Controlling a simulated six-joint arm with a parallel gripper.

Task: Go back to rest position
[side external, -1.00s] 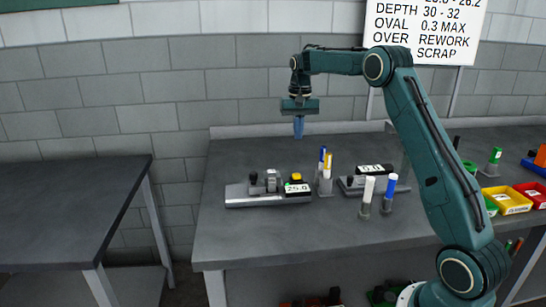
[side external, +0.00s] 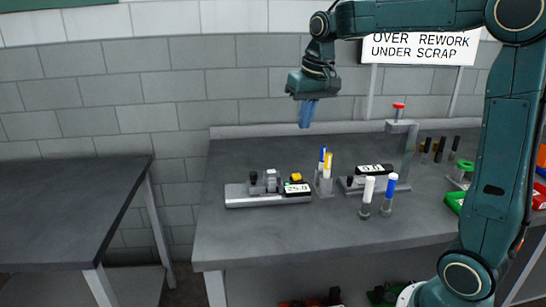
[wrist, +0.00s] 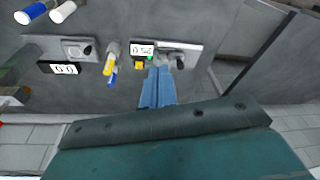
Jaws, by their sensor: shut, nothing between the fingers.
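My gripper (side external: 307,113) is raised above the back of the grey workbench (side external: 240,240), in front of the block wall. Its blue fingers are together and hold nothing. In the wrist view my gripper (wrist: 158,85) also shows shut, with the bench below it. A metal gauge fixture (side external: 245,196) with a small display lies on the bench, below and to the left of the gripper. No object touches the fingers.
A second gauge (side external: 367,180) sits to the right. Blue and yellow capped pieces (side external: 326,166) stand between the gauges. White (side external: 368,190) and blue capped pieces (side external: 389,190) stand in front. A stand with a red knob (side external: 399,106) rises at the back. A separate dark table (side external: 70,210) is at left.

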